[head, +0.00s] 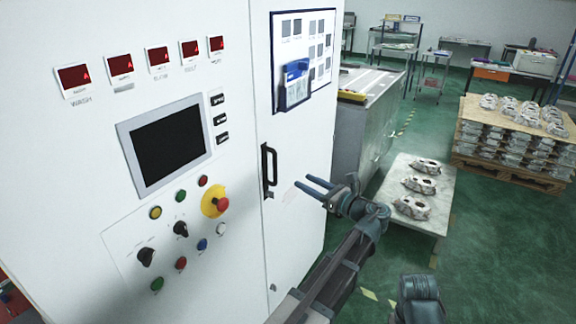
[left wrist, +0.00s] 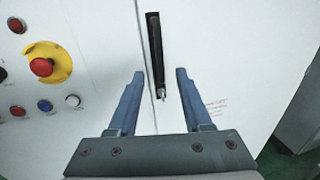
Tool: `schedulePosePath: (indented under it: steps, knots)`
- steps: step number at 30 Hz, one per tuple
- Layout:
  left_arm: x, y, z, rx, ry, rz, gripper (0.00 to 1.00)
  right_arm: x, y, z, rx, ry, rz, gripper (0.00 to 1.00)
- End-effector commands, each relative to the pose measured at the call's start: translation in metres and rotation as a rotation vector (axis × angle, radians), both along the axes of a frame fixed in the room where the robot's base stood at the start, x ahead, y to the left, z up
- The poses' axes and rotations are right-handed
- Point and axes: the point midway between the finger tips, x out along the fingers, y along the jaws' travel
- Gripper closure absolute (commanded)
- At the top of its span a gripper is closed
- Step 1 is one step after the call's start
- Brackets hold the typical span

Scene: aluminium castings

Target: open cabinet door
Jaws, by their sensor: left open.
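The cabinet door (head: 300,135) is a tall white panel in the head view, flush with the control panel along a vertical seam. Its black bar handle (head: 269,168) is upright near that seam. My left gripper (head: 304,187) is open and empty, just right of the handle, with its blue fingers pointing at the door. In the left wrist view the handle (left wrist: 155,55) stands between and beyond the two open fingers (left wrist: 156,76); they do not close on it. The handle's lower end shows clear of the fingers. My right gripper cannot be made out.
Left of the door is a control panel with a dark screen (head: 166,145) and a red emergency stop (head: 221,204), which also shows in the left wrist view (left wrist: 42,67). A low table with castings (head: 444,190) and a loaded pallet (head: 505,170) stand right. Green floor lies between.

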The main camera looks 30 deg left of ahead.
Motion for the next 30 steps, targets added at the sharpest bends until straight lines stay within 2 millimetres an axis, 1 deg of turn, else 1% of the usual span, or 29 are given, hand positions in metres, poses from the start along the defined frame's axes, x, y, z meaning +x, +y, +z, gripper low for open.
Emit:
schedulePosePath:
  steps: [5,8,15,21,27,30]
  knots:
    - [0.004,0.013,0.000,-0.002,-0.001,0.001,0.50,0.000,0.000,0.000,0.000,0.000,0.000,0.50]
    - [0.008,0.030,0.000,-0.003,-0.002,0.003,0.50,0.000,0.000,0.000,0.000,0.000,0.000,0.50]
    - [0.022,0.079,-0.001,-0.004,-0.003,0.004,0.50,0.000,0.000,0.000,0.000,0.000,0.000,0.50]
    - [0.031,0.110,-0.001,-0.004,-0.003,0.003,0.50,0.000,0.000,0.000,0.000,0.000,0.000,0.50]
    - [0.036,0.128,-0.001,-0.004,-0.003,0.001,0.50,0.000,0.000,0.000,0.000,0.000,0.000,0.50]
    - [0.037,0.131,-0.001,-0.004,-0.004,0.000,0.50,0.000,0.000,0.000,0.000,0.000,0.000,0.50]
